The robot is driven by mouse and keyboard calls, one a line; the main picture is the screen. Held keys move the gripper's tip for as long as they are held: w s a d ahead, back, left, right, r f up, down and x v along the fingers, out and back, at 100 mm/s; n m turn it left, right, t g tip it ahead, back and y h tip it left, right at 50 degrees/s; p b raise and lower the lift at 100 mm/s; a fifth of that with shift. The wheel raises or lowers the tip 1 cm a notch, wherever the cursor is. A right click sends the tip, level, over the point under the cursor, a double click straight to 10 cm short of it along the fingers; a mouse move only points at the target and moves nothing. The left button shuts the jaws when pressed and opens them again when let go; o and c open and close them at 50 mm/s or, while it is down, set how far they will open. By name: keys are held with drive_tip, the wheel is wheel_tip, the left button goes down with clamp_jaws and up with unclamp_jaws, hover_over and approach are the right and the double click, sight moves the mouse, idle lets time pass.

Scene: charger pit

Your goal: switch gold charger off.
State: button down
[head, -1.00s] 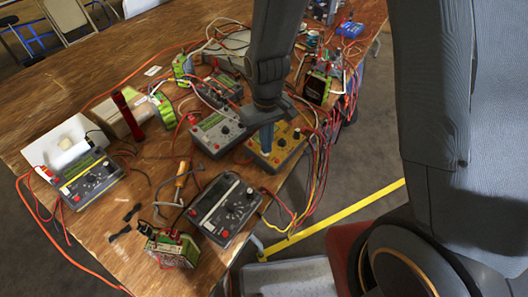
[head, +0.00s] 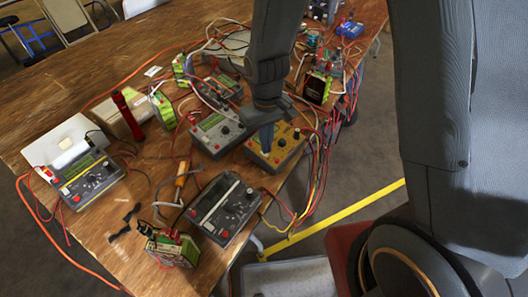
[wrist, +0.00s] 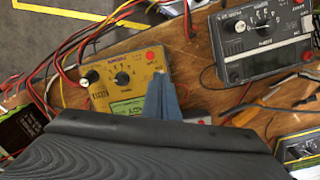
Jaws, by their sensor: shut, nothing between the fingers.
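The gold charger (head: 289,154) sits near the table's right edge, with a dark knob, a pale knob and leads on its yellow panel. In the wrist view, the gold charger (wrist: 109,68) shows a pale knob at left, a dark centre knob (wrist: 122,78), a red button or socket (wrist: 150,55) at upper right and a green lit display (wrist: 128,109). My gripper (head: 266,146) is shut and empty, its blue fingers pointing down over the panel. In the wrist view, my gripper's tips (wrist: 158,73) are by the panel's right side, just below the red part. Contact cannot be told.
A grey charger (head: 218,133) stands close to the left, and a dark one (head: 225,208) is in front. Another yellow-and-black charger (head: 90,182) is at far left. Many loose cables run around the chargers.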

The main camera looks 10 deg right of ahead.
drive_tip(key=shift+f+b, duration=0.4)
drive_tip(key=shift+f, duration=0.4)
idle(0.4)
wheel_tip(320, 180, up, 7)
drive_tip(key=p, duration=0.6)
idle(0.4)
idle(0.4)
drive_tip(key=s+d+r+m+b, duration=0.1)
drive_tip(key=s+d+r+m, duration=0.1)
drive_tip(key=d, duration=0.4)
drive_tip(key=s+d+r+m+t+b, duration=0.1)
drive_tip(key=s+d+r+m, duration=0.1)
drive_tip(key=s+d+r, duration=0.3)
wheel_tip(320, 180, up, 2)
drive_tip(key=shift+s+d+r+b, duration=0.2)
drive_tip(key=shift+s+d+b, duration=0.1)
drive_tip(key=shift+d, duration=0.5)
